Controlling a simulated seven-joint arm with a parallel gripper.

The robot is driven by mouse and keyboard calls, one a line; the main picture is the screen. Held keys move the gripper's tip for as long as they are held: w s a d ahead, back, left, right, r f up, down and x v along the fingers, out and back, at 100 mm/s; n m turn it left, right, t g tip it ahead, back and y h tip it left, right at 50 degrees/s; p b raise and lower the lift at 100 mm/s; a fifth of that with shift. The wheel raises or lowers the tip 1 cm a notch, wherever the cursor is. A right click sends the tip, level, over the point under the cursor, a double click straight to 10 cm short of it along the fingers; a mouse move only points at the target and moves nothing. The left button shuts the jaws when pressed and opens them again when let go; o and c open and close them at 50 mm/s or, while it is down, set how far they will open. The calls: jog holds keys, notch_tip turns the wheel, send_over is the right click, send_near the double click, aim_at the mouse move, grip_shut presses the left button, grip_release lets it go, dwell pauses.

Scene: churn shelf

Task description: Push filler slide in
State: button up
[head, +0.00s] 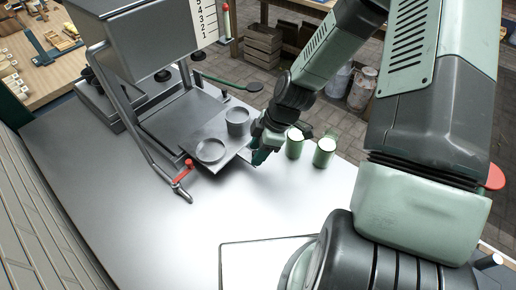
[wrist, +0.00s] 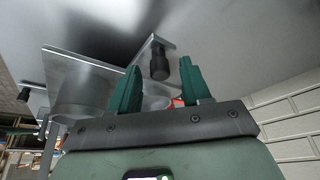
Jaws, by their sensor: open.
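The filler slide (head: 222,161) is a flat grey plate reaching out from the filler machine (head: 150,40). Two grey round cups or rings (head: 237,121) (head: 210,150) sit at its outer end. My gripper (head: 258,158) is low beside the plate's right outer edge; I cannot tell if it touches. In the wrist view my gripper (wrist: 158,88) has its green fingers apart, with nothing held between them. A black knob (wrist: 160,62) on a grey bracket shows beyond the fingers. A grey plate (wrist: 75,68) with round parts shows at the left, partly behind the left finger.
Two green cups with white tops (head: 294,143) (head: 323,152) stand right of my gripper. A dark green paddle-like arm (head: 235,83) juts out behind. The steel table (head: 140,215) is clear in front.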

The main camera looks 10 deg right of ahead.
grip_shut()
jog(key=shift+w, duration=0.1)
send_near(216, 137)
jog(key=x, duration=0.4)
jog(key=shift+w+a+f, duration=0.1)
jog(key=shift+f, duration=0.3)
grip_release()
jog(key=v, duration=1)
jog(key=shift+r, duration=0.4)
jog(key=shift+d, duration=0.2)
